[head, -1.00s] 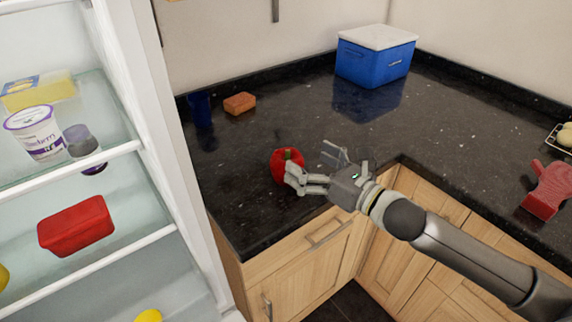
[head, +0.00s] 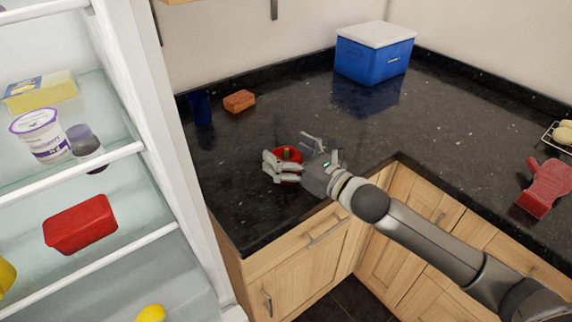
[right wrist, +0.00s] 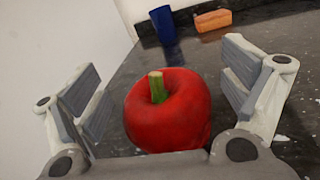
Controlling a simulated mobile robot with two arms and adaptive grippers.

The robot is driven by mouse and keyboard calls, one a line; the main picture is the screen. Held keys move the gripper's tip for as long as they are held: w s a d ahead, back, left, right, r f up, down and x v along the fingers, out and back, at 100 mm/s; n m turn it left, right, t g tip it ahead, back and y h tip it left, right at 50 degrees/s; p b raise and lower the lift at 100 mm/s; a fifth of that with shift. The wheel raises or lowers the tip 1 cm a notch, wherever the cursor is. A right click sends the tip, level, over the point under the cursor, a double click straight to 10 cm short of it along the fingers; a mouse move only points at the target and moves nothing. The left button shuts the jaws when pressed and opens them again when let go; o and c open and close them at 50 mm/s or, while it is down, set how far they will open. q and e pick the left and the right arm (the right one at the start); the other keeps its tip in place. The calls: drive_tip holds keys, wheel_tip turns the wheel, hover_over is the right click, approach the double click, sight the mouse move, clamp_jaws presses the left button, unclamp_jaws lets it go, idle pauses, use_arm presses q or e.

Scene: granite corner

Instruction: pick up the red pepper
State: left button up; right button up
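The red pepper (head: 288,153) sits on the dark granite counter near its front edge. My right gripper (head: 290,156) is around it, with one finger on each side, and hides part of it in the head view. In the right wrist view the pepper (right wrist: 168,108), with its green stem, stands between the two open fingers. A gap shows between the pepper and each finger there. My left gripper is in neither view.
A blue cup (head: 199,106) and an orange sponge (head: 239,101) stand behind the pepper. A blue cooler (head: 374,58) is at the back. A red mitt (head: 545,187) lies at the right. The open fridge (head: 150,150) is at the left. The middle counter is clear.

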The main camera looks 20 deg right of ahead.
drive_tip(key=c, duration=1.1)
drive_tip(key=shift+r, duration=0.1)
drive_tip(key=shift+r, duration=0.55)
drive_tip(key=shift+s+r+b, duration=0.2)
drive_tip(key=shift+r+b, duration=0.1)
drive_tip(key=shift+r, duration=0.95)
drive_tip(key=s+r+p, duration=0.2)
drive_tip(key=s+r, duration=0.1)
drive_tip(key=s, duration=0.1)
drive_tip(key=s+r+p, duration=0.2)
drive_tip(key=s+r, duration=0.1)
drive_tip(key=s, duration=0.2)
drive_tip(key=s+r+p, duration=0.3)
drive_tip(key=s, duration=0.1)
drive_tip(key=shift+s+r, duration=0.15)
drive_tip(key=shift+s, duration=0.15)
